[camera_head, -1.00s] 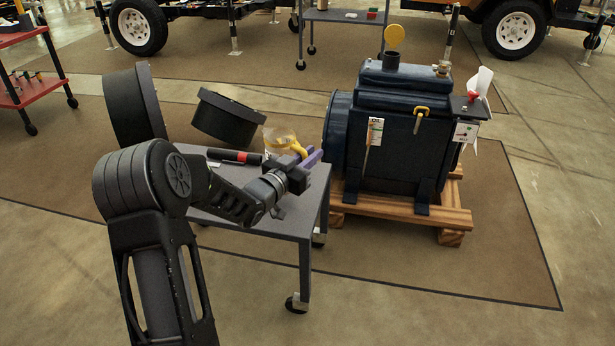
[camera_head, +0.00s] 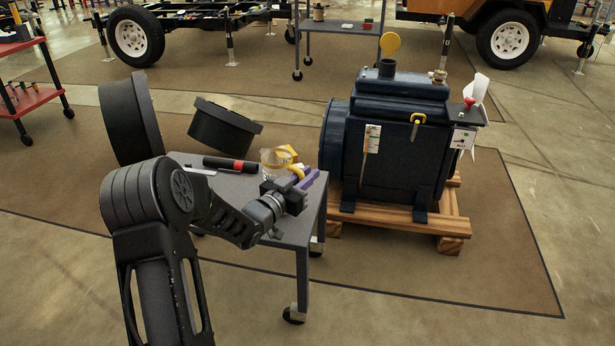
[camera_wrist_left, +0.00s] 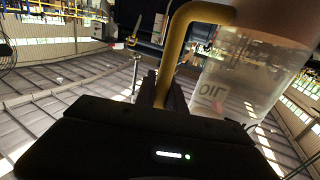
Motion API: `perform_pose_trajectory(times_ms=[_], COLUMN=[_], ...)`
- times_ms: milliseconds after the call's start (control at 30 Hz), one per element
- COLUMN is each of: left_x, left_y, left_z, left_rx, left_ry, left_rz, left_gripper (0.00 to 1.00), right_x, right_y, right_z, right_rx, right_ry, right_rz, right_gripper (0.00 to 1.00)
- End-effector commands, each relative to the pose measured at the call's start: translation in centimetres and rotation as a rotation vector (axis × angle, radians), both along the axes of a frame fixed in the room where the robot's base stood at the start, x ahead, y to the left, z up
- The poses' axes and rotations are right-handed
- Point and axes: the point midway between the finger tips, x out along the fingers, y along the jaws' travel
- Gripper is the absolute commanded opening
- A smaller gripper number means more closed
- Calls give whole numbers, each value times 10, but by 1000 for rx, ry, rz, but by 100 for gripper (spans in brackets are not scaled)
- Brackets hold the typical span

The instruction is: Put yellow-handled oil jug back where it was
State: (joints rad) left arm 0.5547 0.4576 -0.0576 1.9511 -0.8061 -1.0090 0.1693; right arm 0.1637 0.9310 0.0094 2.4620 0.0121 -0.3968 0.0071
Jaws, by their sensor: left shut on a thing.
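The oil jug is clear with a yellow handle (camera_head: 297,171). Its body (camera_head: 275,160) is at the right part of the grey cart's top (camera_head: 240,186), low over it; I cannot tell whether its base touches. My left gripper (camera_head: 307,180), with purple fingers, is shut on the handle. In the left wrist view the handle (camera_wrist_left: 177,48) runs down between the fingers (camera_wrist_left: 165,92), and the clear body (camera_wrist_left: 235,85) with reversed OIL lettering stands to the right. My right gripper is not in view.
A black tube with a red band (camera_head: 230,164) lies on the cart, left of the jug. A dark blue engine (camera_head: 395,140) on a wooden pallet (camera_head: 390,215) stands right of the cart. A red cart (camera_head: 30,98) is far left.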

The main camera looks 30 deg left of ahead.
Motion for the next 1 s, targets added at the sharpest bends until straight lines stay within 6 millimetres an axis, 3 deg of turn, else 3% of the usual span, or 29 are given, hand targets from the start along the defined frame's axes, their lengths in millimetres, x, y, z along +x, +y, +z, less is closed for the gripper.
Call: perform_pose_trajectory(times_ms=[100,133,400,767,1000], left_x=[0,0,0,0,-34], left_y=[0,0,0,0,3], left_z=[-4,-4,-3,3,3], left_rx=[1,0,0,0,-1], left_ry=[-2,0,1,1,3], left_rz=[0,0,0,0,3], left_gripper=[0,15,36,36,36], right_x=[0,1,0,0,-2], right_y=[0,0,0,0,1], right_z=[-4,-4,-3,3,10], right_rx=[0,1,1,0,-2], right_ry=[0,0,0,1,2], right_rz=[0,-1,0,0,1], right_gripper=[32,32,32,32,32])
